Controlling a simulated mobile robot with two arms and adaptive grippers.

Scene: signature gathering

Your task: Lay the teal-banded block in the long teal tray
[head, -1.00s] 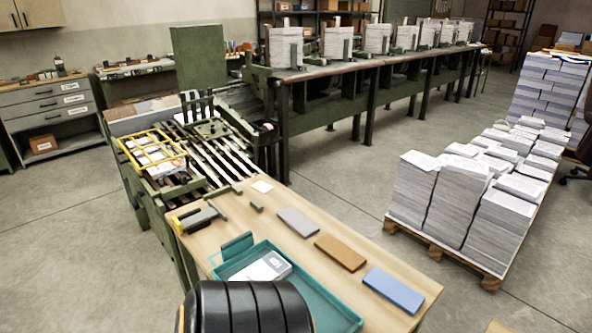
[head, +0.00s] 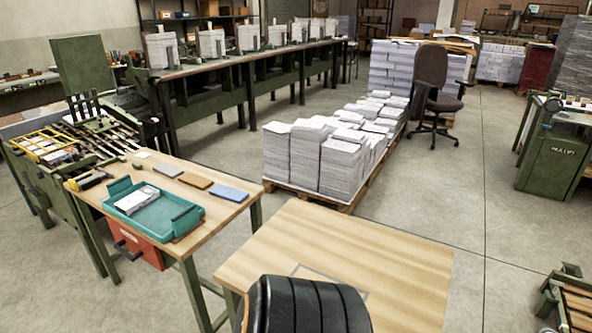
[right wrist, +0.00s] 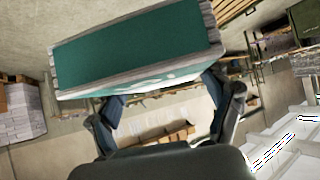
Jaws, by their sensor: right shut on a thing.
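In the right wrist view my right gripper (right wrist: 165,112) is shut on the teal-banded block (right wrist: 140,45). The block has a broad teal face with grey, page-like edges and is held tilted across the view. Neither this gripper nor the block can be made out in the head view. A teal tray (head: 179,224) with raised ends stands on the wooden table at the left of the head view. A white printed block (head: 136,200) lies in it, towards its left part. My left gripper is not in view.
Grey, brown and blue slabs (head: 229,193) lie behind the tray. A second wooden table (head: 390,262), bare except for a thin rectangular outline, stands at the front. A pallet of paper stacks (head: 318,160) and an office chair (head: 431,80) stand beyond.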

